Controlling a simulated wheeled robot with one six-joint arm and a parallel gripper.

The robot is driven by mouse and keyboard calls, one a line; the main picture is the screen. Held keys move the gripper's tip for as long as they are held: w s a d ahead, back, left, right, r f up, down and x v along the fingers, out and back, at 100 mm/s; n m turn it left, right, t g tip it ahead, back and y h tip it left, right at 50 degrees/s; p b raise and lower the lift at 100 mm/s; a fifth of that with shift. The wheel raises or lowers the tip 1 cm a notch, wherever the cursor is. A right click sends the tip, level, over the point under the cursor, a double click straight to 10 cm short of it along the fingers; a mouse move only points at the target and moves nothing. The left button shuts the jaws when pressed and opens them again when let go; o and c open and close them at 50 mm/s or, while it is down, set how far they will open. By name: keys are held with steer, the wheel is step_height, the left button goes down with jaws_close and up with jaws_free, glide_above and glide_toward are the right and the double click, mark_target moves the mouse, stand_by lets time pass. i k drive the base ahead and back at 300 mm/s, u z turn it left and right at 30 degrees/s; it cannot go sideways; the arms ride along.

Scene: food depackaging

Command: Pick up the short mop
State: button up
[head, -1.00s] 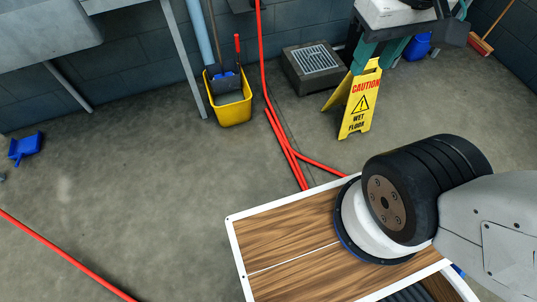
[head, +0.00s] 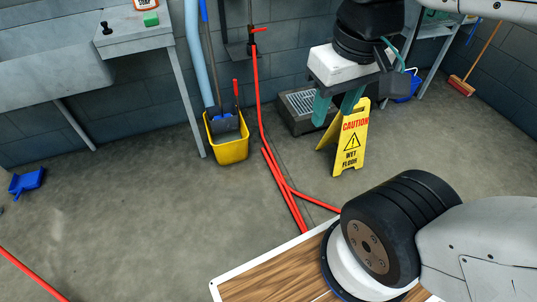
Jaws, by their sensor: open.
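A yellow mop bucket (head: 232,150) stands on the floor left of centre, near the back wall, with a dark blue wringer part on top and a short red handle (head: 236,97). A thin pole (head: 208,60), blue at its upper end, leans up out of the bucket; I take it for a mop handle, but its head is hidden and I cannot tell whether it is the short mop. My gripper (head: 336,112) hangs from the arm at upper right, its teal fingers apart and empty. It is well right of the bucket and overlaps the caution sign in view.
A yellow wet-floor sign (head: 346,150) stands below my gripper in view. A red hose (head: 262,110) runs down the wall and across the floor right of the bucket. A sink table (head: 135,43) is at left, a floor grate (head: 298,103) behind, a broom (head: 462,85) far right.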

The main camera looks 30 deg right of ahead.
mark_target(202, 4)
steer(key=u, duration=0.3)
steer(key=i, duration=1.55)
steer(key=z, duration=0.9)
steer(key=i, duration=0.75)
steer(key=z, duration=0.65)
